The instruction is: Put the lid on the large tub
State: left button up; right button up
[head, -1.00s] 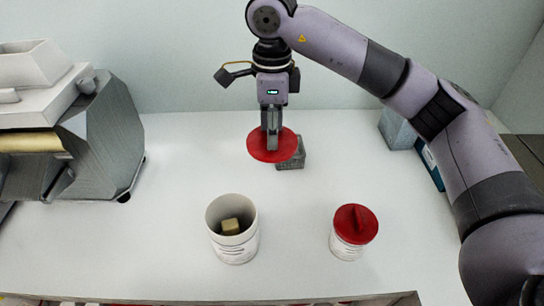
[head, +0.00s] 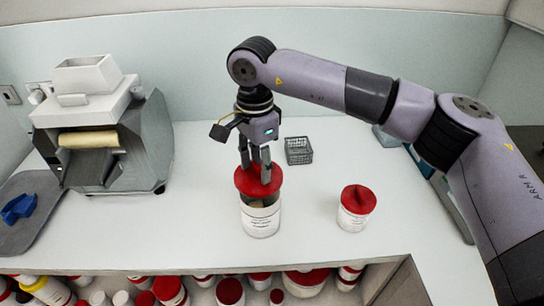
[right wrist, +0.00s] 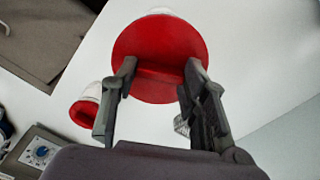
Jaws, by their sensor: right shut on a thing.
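The large tub (head: 261,222) is white with a printed label and stands upright on the counter in the head view. My right gripper (head: 256,168) is shut on the handle ridge of a red lid (head: 245,182) directly above it. The lid is a little above the tub's mouth and slightly tilted, with a dark gap between them at the right. The lid hides most of the tub's inside. In the right wrist view, the red lid (right wrist: 160,38) shows between the fingers, with a white bit of tub (right wrist: 162,11) beyond it. My left gripper is out of view.
A smaller tub with red lid (head: 356,207) stands to the right. A grey basket (head: 299,151) is behind. A grey machine (head: 105,135) and a tray with a blue object (head: 19,208) are at the left. Several red-lidded containers (head: 230,292) fill a shelf below the counter.

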aim_at(259, 178)
jog(key=shift+w+d+f+b, duration=0.1)
jog(key=shift+w+f+b, duration=0.1)
jog(key=shift+f, duration=0.35)
jog(key=shift+w+d+f+b, duration=0.1)
jog(key=shift+w+f+b, duration=0.1)
jog(key=shift+f, duration=0.3)
jog(key=shift+s+f, duration=0.1)
jog(key=shift+f, duration=0.2)
jog(key=shift+s+a+f+b, duration=0.1)
jog(key=shift+f+b, duration=0.75)
jog(key=shift+b, duration=0.1)
jog(key=shift+f, duration=0.1)
pick_arm(q)
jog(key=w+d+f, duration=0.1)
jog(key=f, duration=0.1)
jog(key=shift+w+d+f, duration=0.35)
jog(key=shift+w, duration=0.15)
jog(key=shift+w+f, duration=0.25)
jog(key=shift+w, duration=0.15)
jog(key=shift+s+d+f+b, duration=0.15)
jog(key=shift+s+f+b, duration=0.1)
jog(key=shift+b, duration=0.2)
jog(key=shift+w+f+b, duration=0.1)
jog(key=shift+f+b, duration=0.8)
jog(key=shift+b, duration=0.05)
pick_arm(e)
jog(key=shift+f, duration=0.6)
